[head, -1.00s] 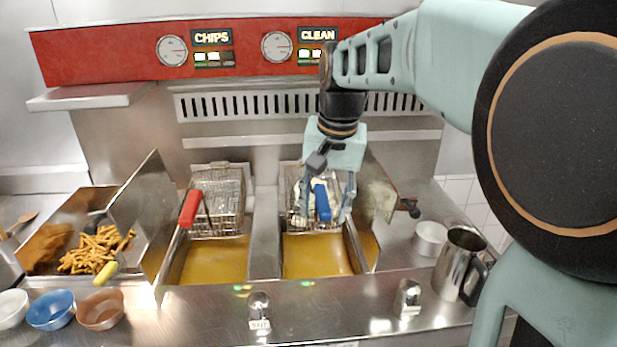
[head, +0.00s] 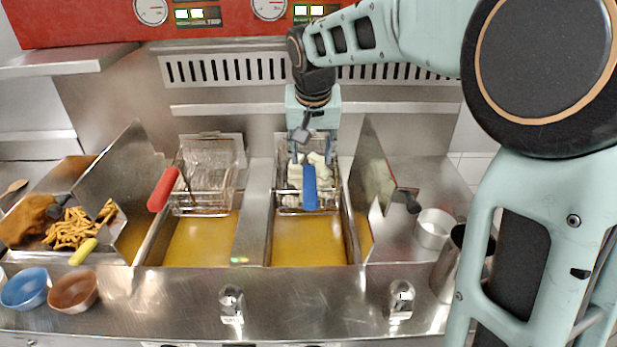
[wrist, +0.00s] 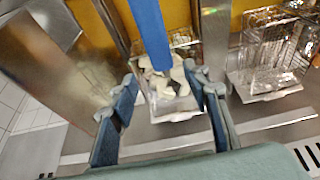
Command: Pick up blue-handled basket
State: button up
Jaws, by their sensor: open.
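The blue-handled basket (head: 281,203) is a wire fryer basket in the right fryer well, holding pale pieces of food. Its blue handle (head: 310,188) points toward the front. My gripper (head: 312,157) is over the rear part of this basket, behind the handle in the head view. In the wrist view the blue handle (wrist: 151,35) runs from the top edge down toward the pale food (wrist: 168,90). My open fingers (wrist: 162,82) appear on either side of the basket's line, with nothing gripped. Contact with the basket cannot be told.
A red-handled basket (head: 207,208) hangs in the left well, close beside. Upright metal panels (head: 374,185) flank the wells. A metal pot (head: 434,228) stands right, fries (head: 75,230) lie left, and two knobs (head: 231,302) are in front.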

aim_at(309, 167)
jog(key=x, duration=0.4)
jog(key=p+x, duration=0.1)
jog(key=x, duration=0.2)
jog(key=shift+a+f, duration=0.2)
jog(key=shift+f, duration=0.3)
jog(key=shift+s, duration=0.1)
grip_shut()
jog(key=shift+r, duration=0.15)
